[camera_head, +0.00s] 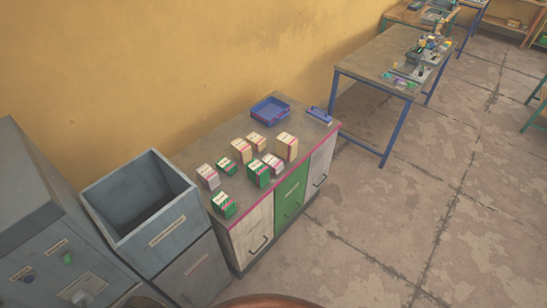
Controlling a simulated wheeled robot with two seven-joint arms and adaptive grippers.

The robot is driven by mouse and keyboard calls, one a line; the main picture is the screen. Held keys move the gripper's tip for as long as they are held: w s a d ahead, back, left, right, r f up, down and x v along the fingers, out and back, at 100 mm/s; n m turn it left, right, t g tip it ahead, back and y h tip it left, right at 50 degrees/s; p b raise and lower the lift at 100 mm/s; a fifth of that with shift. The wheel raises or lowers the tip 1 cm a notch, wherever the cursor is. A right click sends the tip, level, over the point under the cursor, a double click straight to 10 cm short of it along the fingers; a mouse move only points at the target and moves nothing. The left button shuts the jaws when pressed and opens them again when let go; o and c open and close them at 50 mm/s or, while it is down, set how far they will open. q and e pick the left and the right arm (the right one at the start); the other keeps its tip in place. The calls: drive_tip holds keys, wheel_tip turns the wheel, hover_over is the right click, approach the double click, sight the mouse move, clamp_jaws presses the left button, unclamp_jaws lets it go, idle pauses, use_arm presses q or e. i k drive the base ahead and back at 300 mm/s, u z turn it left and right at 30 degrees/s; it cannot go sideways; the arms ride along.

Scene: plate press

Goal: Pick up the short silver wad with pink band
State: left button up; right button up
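Several small banded wads stand in a loose group on the top of a low cabinet (225,235). Two look pale silver with a pinkish band: one at the left of the group (207,176) and one at the right front (273,164), beside a taller green wad (258,172). The right one looks a little shorter, but they are too small to be sure. Neither of my grippers shows in the head view.
Other wads are green (223,204) or beige (287,146). A blue tray (270,110) and a small blue item (319,115) lie behind them. A grey open bin (145,205) stands left of the cabinet. A cluttered workbench (375,65) is farther back; floor on the right is clear.

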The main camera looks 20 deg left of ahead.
sight(276, 165)
drive_tip(key=u, duration=0.45)
drive_tip(key=i, duration=0.65)
drive_tip(key=u, duration=0.65)
